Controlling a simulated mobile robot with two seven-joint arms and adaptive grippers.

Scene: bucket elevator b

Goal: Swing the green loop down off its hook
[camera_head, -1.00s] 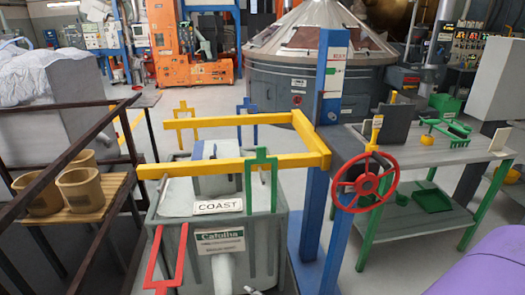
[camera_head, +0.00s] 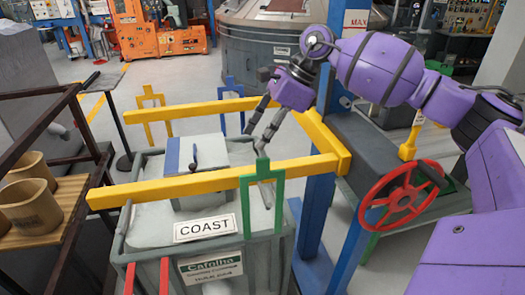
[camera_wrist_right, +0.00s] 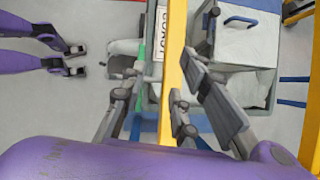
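The green loop (camera_head: 246,208) hangs upright at the front yellow bar (camera_head: 215,178), its narrow top tab rising above the bar. My right gripper (camera_head: 256,139) comes in from the upper right, just above and behind that tab in the head view. Its fingers are spread and hold nothing. In the right wrist view the yellow bar (camera_wrist_right: 174,60) runs between and below the fingers, and a strip of the green loop (camera_wrist_right: 141,52) shows left of the bar. I cannot tell whether a finger touches the loop. The hook itself cannot be made out.
A grey bin (camera_head: 150,230) with a COAST sign (camera_head: 204,228) stands under the yellow frame. Blue (camera_head: 229,92), yellow (camera_head: 152,108) and red (camera_head: 164,277) loops surround it. A blue post (camera_head: 312,225) and red handwheel (camera_head: 402,196) stand right. Brown pots (camera_head: 25,207) stand left.

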